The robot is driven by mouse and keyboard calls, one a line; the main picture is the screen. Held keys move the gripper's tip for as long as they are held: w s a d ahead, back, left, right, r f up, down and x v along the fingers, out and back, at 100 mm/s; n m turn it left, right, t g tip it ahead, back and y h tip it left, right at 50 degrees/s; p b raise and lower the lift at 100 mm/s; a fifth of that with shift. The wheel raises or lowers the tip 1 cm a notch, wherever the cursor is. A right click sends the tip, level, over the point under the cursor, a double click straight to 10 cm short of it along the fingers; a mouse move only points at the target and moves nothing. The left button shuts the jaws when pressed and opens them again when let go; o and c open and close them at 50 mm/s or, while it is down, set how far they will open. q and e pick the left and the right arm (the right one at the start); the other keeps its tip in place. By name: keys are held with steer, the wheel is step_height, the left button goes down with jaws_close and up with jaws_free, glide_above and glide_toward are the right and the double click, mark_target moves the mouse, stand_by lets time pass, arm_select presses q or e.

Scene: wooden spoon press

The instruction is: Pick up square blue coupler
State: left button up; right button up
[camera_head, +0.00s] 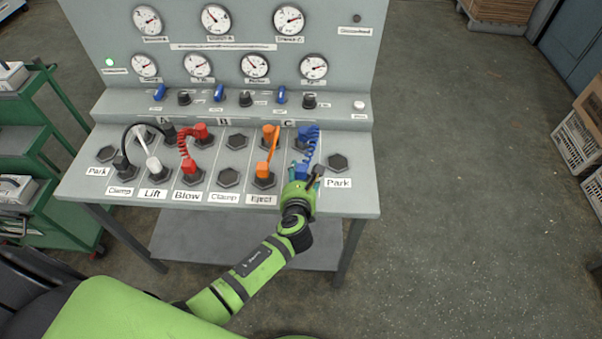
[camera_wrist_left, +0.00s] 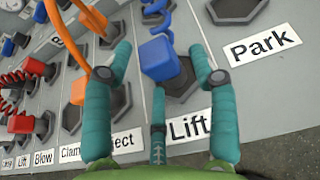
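The square blue coupler (camera_wrist_left: 160,58) sits on a dark hexagonal socket above a Lift label (camera_wrist_left: 188,127) in the left wrist view. In the head view, the coupler (camera_head: 299,168) is partly hidden by my left gripper (camera_head: 306,175) at the panel's front right. A coiled blue cable (camera_head: 310,148) runs from it towards a blue plug at the back row under C. My left gripper (camera_wrist_left: 164,62) is open, with teal fingers on both sides of the coupler and a gap on each side. Another finger shows below it. My right gripper is not in view.
An orange coupler with an orange cable (camera_head: 269,145) stands close left, on the Eject socket. Red (camera_head: 187,148), white and black cables stand farther left. An empty Park socket (camera_head: 337,162) lies to the right. Gauges line the upright panel behind.

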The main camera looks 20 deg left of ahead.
arm_select(q)
jaws_close()
steer(key=shift+r, duration=0.15)
